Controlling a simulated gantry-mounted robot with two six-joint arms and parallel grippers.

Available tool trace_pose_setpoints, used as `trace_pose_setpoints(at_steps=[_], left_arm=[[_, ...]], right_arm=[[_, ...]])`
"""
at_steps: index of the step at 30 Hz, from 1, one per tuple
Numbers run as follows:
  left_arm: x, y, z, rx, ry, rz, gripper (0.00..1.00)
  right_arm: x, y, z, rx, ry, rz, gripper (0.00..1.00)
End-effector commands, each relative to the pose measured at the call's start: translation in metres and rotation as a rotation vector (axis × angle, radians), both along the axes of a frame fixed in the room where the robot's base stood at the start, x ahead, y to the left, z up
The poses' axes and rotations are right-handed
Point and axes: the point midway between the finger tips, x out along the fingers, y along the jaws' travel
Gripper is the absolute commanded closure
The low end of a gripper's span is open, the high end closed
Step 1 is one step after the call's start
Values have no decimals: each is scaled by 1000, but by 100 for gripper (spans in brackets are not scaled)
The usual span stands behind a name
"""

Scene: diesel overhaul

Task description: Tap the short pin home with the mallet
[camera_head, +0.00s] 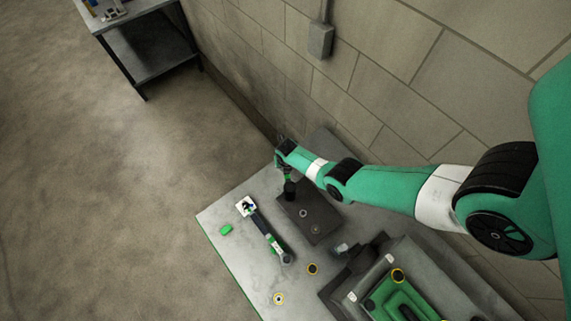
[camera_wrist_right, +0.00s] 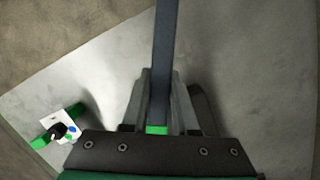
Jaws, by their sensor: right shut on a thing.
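My right gripper (camera_head: 287,174) comes in from the right over the table in the head view. In the right wrist view, my right gripper (camera_wrist_right: 159,112) is shut on a dark blue-grey bar with a green band (camera_wrist_right: 165,50), which looks like the mallet's handle. A dark end of the held mallet (camera_head: 290,190) shows below the gripper, over the edge of a dark block (camera_head: 322,208). Two small round features show on the block's top. I cannot tell whether one is the short pin, or whether the mallet touches the block. My left gripper is not in view.
A long tool (camera_head: 262,226) with a white square end lies left of the block, near a green piece (camera_head: 225,229). Yellow-rimmed rings (camera_head: 312,269) lie in front. A dark fixture with a green part (camera_head: 398,297) stands at front right. A wall (camera_head: 300,75) rises behind.

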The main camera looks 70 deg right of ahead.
Motion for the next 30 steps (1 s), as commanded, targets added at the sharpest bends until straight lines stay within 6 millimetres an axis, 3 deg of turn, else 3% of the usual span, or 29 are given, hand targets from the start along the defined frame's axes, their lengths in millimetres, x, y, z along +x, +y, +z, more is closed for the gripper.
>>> trace_pose_setpoints(at_steps=[1, 4, 13, 21, 30], left_arm=[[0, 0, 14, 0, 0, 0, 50], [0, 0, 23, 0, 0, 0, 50], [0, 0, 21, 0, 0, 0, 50], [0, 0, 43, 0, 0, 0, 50], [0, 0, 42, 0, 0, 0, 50]], right_arm=[[1, -1, 16, 0, -2, -1, 100], [2, -3, 25, -1, -1, -1, 100], [2, -3, 23, 0, -1, 0, 100], [0, 1, 38, -93, -47, 3, 100], [1, 1, 39, -123, -65, -1, 100]])
